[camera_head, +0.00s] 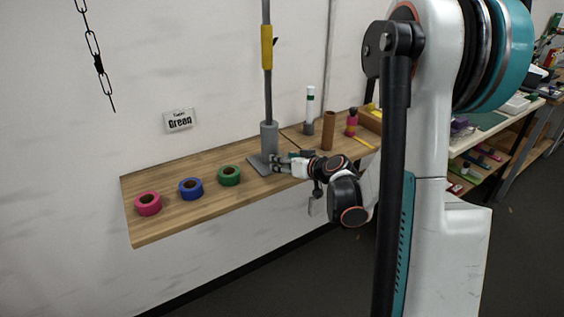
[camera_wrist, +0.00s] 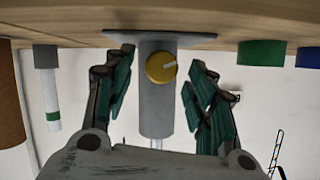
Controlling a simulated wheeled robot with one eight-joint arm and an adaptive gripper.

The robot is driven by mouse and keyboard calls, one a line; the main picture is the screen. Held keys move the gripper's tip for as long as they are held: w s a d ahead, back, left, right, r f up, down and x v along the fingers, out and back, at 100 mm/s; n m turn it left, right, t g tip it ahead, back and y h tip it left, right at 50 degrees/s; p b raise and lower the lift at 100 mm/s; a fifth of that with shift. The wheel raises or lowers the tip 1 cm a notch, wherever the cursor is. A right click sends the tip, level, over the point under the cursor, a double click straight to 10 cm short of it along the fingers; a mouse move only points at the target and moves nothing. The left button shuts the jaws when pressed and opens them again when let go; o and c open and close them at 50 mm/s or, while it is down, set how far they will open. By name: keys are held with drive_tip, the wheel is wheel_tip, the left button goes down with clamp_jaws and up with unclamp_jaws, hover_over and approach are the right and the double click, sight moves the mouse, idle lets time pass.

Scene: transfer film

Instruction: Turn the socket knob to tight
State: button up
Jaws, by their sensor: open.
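The grey socket (camera_head: 269,137) stands upright on a flat base plate (camera_head: 257,164) on the wooden shelf, with a pole rising from it. In the wrist view, which shows the scene upside down, the socket (camera_wrist: 157,112) has a round yellow knob (camera_wrist: 158,68) with a small pale mark toward the right of its face. The knob cannot be made out in the head view. My gripper (camera_head: 274,163) is at the socket's lower right. In the wrist view my gripper (camera_wrist: 162,62) is open, with one finger on each side of the knob and gaps between.
Pink (camera_head: 148,204), blue (camera_head: 191,188) and green (camera_head: 229,175) tape rolls sit on the wooden shelf (camera_head: 160,228) to the left. A brown tube (camera_head: 328,130), a white tube (camera_head: 309,107) and a pink bottle (camera_head: 351,122) stand to the right. A "Green" sign (camera_head: 180,121) is on the wall.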

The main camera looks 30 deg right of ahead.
drive_tip(key=v, duration=1)
